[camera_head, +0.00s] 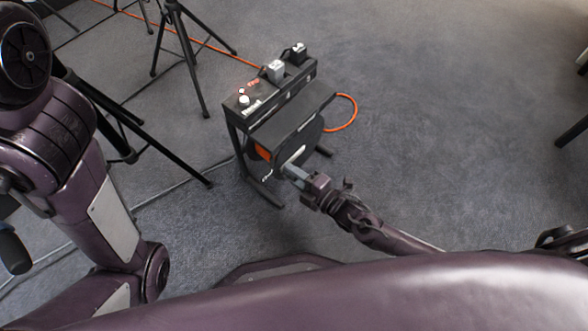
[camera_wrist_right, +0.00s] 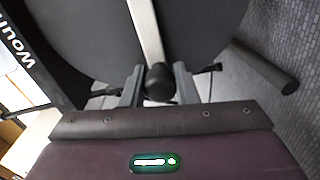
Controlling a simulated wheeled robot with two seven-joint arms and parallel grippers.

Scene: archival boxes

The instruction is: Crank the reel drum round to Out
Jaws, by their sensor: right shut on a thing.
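The reel drum (camera_head: 308,138) is a dark disc in a black stand, seen side-on below a sloping top plate in the head view. In the right wrist view the drum face (camera_wrist_right: 90,35) fills the top. A pale metal crank arm (camera_wrist_right: 147,32) runs down it to a round black knob (camera_wrist_right: 158,82). My right gripper (camera_head: 293,174) is at the drum's near side. Its fingers, also in the wrist view (camera_wrist_right: 158,88), stand on both sides of the knob and are shut on it. A white label reading "Wou…" (camera_wrist_right: 22,55) is partly cut off. My left gripper cannot be made out.
Black tripods (camera_head: 185,50) stand to the left and behind. Grey carpet (camera_head: 440,120) is clear to the right.

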